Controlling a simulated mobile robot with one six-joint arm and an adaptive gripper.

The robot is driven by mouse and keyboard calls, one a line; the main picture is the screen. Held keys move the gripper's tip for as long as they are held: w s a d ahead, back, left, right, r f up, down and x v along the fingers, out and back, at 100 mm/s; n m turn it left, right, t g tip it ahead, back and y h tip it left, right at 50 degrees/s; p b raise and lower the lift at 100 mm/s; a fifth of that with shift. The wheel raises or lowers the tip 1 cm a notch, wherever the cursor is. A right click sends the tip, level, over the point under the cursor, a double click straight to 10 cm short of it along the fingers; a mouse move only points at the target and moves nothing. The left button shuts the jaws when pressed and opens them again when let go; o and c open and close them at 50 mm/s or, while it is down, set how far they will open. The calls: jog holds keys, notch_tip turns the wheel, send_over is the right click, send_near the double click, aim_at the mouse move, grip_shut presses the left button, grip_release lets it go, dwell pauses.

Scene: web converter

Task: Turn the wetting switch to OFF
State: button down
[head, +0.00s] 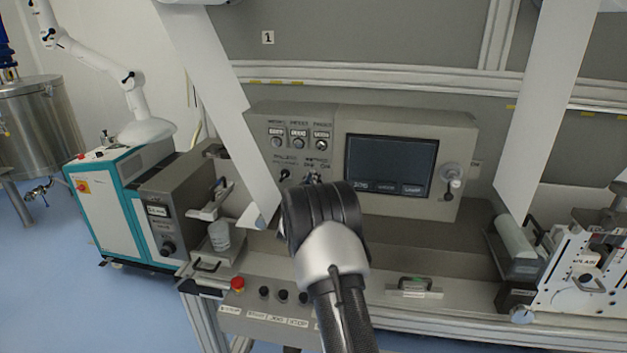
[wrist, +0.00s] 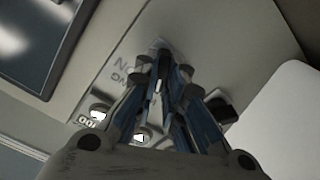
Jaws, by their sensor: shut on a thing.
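The wetting switch (wrist: 158,84) is on the grey control panel (head: 391,121), in the lower row left of the screen. In the wrist view my gripper (wrist: 173,72) is shut on the switch, with its fingers against the panel, and only a small pale part shows between them. Beside it I read part of the label, "NG" and "ON" (wrist: 124,68). In the head view my arm's dark wrist covers most of the switch area, below the small OFF/ON label (head: 316,166). I cannot tell which way the switch points.
A second black switch (head: 285,174) sits close to the left; it also shows in the wrist view (wrist: 222,109). Several counters (head: 298,132) are above. The screen (head: 391,165) is to the right. A white web (head: 213,88) hangs at the left, and a red button (head: 238,283) is below.

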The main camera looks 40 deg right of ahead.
jog(key=shift+n, duration=0.5)
jog(key=c, duration=1.7)
grip_release()
jog(key=v, duration=1.2)
